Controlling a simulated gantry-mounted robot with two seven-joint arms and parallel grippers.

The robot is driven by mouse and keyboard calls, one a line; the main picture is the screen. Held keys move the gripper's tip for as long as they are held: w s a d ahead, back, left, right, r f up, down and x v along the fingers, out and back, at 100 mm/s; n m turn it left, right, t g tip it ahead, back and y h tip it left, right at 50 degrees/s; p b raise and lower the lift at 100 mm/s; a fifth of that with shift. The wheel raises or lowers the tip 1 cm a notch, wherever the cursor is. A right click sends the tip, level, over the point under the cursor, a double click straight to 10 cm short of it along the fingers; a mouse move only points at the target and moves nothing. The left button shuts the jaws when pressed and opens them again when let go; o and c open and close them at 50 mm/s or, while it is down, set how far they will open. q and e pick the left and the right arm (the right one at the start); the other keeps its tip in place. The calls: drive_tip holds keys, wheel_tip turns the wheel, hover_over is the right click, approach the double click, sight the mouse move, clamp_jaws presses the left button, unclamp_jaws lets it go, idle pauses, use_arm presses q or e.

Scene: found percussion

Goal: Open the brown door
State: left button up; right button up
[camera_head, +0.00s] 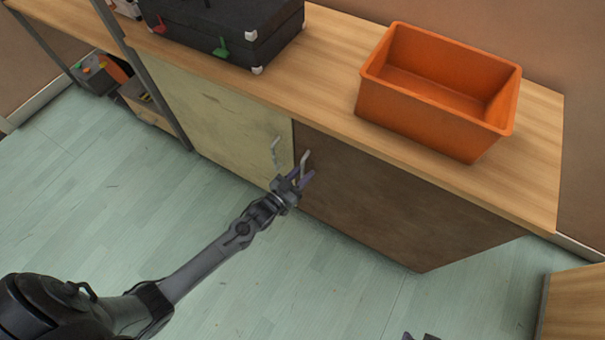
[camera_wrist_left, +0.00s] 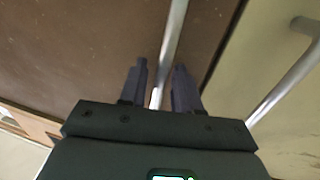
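The brown door (camera_head: 385,205) is shut flush in the front of the wooden-topped cabinet and fills much of the left wrist view (camera_wrist_left: 75,50). Its silvery bar handle (camera_head: 304,160) stands near the door's left edge. My left gripper (camera_head: 302,178) is at the handle's lower part. In the left wrist view, the handle (camera_wrist_left: 173,45) runs between my two open fingers (camera_wrist_left: 160,85), with a small gap on each side. A small dark piece at the bottom edge of the head view (camera_head: 418,337) may be my right gripper; its fingers cannot be made out.
A pale cream door (camera_head: 215,115) with its own handle (camera_head: 275,152) is just left of the brown one. An orange bin (camera_head: 435,105) and a black case (camera_head: 225,30) stand on the countertop (camera_head: 335,60). The floor (camera_head: 330,285) before the brown door is clear apart from my arm.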

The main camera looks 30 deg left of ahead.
use_arm(q)
clamp_jaws()
idle(0.3)
